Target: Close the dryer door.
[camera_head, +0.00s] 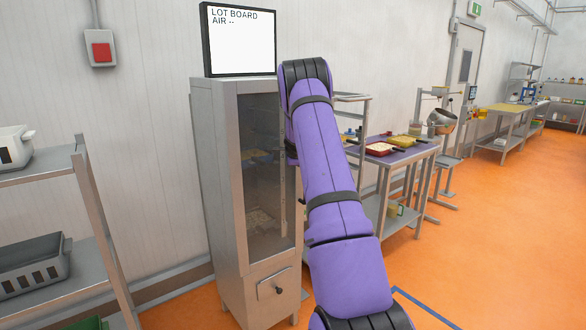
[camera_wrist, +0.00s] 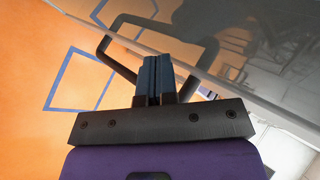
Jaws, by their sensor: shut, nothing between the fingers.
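The dryer is a tall metal cabinet (camera_head: 225,180) left of my arm in the head view. Its door (camera_head: 262,215) has a dark see-through pane, with trays dimly visible behind it. The door looks flush or nearly flush with the cabinet front, but my arm covers part of its right side, so I cannot tell if a gap remains. In the wrist view my gripper (camera_wrist: 155,62) is shut and empty. Its fingers overlap a black loop handle (camera_wrist: 118,68) beside a grey reflective panel (camera_wrist: 250,75); contact is unclear. My gripper is hidden in the head view.
A lot board screen (camera_head: 240,40) stands on the cabinet. A lower panel with a knob (camera_head: 272,290) is below the door. A shelf with bins (camera_head: 40,175) stands at left, and a table with trays (camera_head: 400,152) at right. The orange floor at right is open.

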